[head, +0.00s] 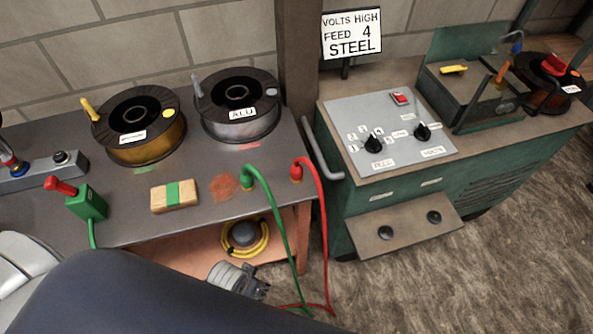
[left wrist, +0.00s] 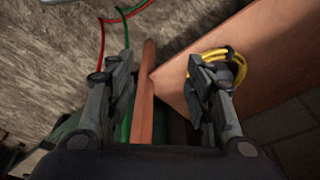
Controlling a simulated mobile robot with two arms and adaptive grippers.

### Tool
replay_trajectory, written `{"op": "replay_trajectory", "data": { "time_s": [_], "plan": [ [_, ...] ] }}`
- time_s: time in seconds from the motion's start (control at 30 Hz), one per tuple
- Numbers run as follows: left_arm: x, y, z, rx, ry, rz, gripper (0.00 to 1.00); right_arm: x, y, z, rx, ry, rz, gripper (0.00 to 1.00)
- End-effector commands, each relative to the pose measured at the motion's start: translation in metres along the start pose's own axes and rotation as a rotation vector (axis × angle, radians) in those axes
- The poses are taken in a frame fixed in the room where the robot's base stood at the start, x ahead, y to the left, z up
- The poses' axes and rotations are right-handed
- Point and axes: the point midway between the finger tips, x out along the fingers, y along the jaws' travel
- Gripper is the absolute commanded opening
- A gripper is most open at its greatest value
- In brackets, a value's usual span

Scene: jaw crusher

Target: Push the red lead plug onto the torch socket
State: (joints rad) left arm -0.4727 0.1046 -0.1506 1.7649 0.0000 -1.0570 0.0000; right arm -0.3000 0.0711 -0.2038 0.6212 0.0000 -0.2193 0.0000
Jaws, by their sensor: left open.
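The red lead plug (head: 296,172) stands at the bench's right edge in the head view, with its red cable hanging to the floor. Two dark round sockets, left (head: 385,233) and right (head: 434,217), sit on the welder's lower front panel. I cannot read which is the torch socket. My left gripper (head: 245,283) is low in front of the bench, below and left of the red plug and apart from it. In the left wrist view it (left wrist: 160,62) is open, with nothing held between its fingers. The red plug itself is not seen there. My right gripper is not in view.
A green lead plug (head: 248,178) stands left of the red one; its cable hangs beside the red cable. A yellow coil (head: 245,239) lies on the lower shelf.

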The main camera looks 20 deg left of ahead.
Motion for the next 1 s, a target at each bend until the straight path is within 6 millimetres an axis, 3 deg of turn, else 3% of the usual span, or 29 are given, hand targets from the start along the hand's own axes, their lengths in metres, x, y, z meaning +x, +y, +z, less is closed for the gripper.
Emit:
{"op": "replay_trajectory", "data": {
  "time_s": [0.03,0.1,0.33,0.5,0.7,1.0],
  "plan": [
    [-0.022,-0.001,-0.011,-0.001,0.015,-0.001,0.48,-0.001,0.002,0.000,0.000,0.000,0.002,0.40],
    [-0.047,-0.002,-0.022,-0.003,0.025,-0.002,0.48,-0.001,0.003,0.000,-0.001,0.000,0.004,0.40],
    [-0.120,0.001,-0.050,0.001,0.065,0.013,0.48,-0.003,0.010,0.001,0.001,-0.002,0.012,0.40],
    [-0.177,0.024,-0.089,0.053,0.125,0.083,0.48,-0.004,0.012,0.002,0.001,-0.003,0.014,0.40],
    [-0.198,0.061,-0.131,0.161,0.156,0.188,0.48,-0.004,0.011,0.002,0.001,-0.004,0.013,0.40],
    [-0.213,0.105,-0.194,0.381,0.137,0.293,0.48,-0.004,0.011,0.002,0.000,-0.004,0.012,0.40]
  ]
}}
